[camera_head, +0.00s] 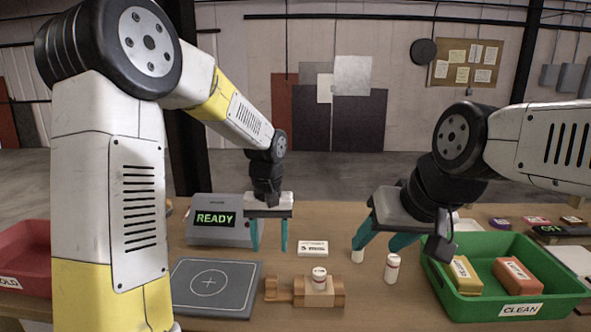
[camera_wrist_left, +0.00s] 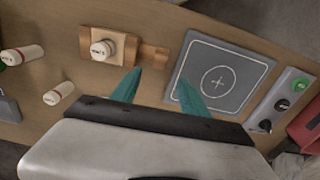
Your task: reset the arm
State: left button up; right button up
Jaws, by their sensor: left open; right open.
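My left gripper (camera_head: 269,236) is open and empty above the table, between the READY display box (camera_head: 222,219) and a small white label card (camera_head: 313,248). In the left wrist view its two teal fingers (camera_wrist_left: 158,92) are spread apart with nothing between them. My right gripper (camera_head: 379,246) is open near the green bin's left side, tilted, with its fingers close to two small white bottles. One bottle (camera_head: 392,268) stands beside its fingers; another (camera_head: 358,256) is partly hidden behind a finger. I cannot tell whether the fingers touch them.
A wooden fixture (camera_head: 335,296) holds a white bottle (camera_head: 319,278). A grey pad with a crosshair (camera_head: 213,287) lies left of it. The green CLEAN bin (camera_head: 462,307) holds a yellow block (camera_head: 464,274) and an orange block (camera_head: 517,274). A red bin (camera_head: 36,259) is at far left.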

pick_arm(q)
jog(key=s+a+r+t+h, duration=0.1)
jog(key=s+a+r+t, duration=0.2)
jog(key=s+r, duration=0.3)
jog(key=s+a+r+t+h, duration=0.1)
jog(key=s+a+r+t, duration=0.2)
jog(key=s, duration=0.9)
notch_tip(320, 180, up, 4)
jog(key=shift+a+f, duration=0.1)
jog(key=shift+a, duration=0.85)
